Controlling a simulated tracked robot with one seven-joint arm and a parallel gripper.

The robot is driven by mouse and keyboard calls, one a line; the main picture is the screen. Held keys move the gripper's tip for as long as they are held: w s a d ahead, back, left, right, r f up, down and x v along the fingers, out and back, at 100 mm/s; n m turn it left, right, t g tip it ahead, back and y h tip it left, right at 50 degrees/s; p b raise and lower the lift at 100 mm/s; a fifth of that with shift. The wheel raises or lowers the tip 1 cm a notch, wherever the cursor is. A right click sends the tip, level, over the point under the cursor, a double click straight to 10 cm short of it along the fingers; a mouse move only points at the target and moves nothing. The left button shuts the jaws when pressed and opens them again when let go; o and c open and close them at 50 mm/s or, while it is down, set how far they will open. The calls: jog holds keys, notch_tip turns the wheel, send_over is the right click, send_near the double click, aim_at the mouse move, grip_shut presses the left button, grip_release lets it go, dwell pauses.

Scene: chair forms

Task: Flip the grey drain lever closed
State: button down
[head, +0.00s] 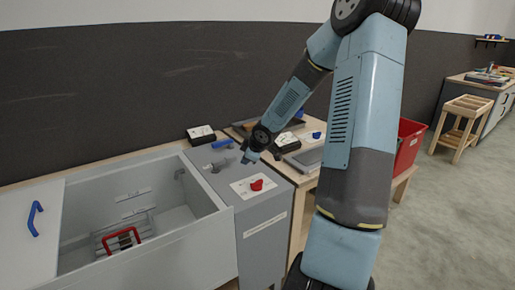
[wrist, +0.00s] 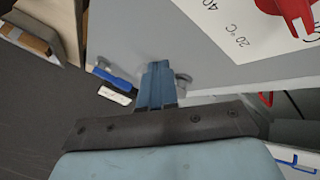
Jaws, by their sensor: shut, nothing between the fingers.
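The grey drain lever (head: 217,166) lies on the top panel of the grey sink cabinet (head: 262,213), beside the basin's far right corner. In the wrist view a rounded grey part (wrist: 184,78), likely this lever, shows just right of the fingers and is partly hidden by them. My gripper (head: 247,159) is shut and empty, pointing down over the panel, just right of the lever in the head view. Its blue fingers (wrist: 157,66) are together in the wrist view. I cannot tell whether they touch the lever.
A blue lever (head: 222,144) sits behind the grey one, and a red knob (head: 257,185) on a white temperature label in front. The open basin (head: 208,200) holds a red-handled rack (head: 121,238). A workbench (head: 301,183) with tools and a red bin (head: 408,145) stand right.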

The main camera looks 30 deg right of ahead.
jog(key=s+d+r, duration=0.3)
jog(key=r, duration=0.2)
jog(key=shift+r, duration=0.4)
dwell(0.5)
jog(key=shift+d, duration=0.1)
dwell(0.5)
jog(key=s+a+r+m, duration=0.3)
jog(key=s+a+r, duration=0.2)
jog(key=s, duration=0.5)
jog(key=s+a+r+m+g+h, duration=0.1)
jog(key=s+a+r+m, duration=0.3)
jog(key=s+r, duration=0.3)
jog(key=s+a+r+m, duration=0.4)
jog(key=s+a+r, duration=0.2)
jog(key=s, duration=0.9)
jog(key=shift+s+a+g+h, duration=0.15)
jog(key=shift+s+g+h, duration=0.1)
jog(key=shift+g+h, duration=0.05)
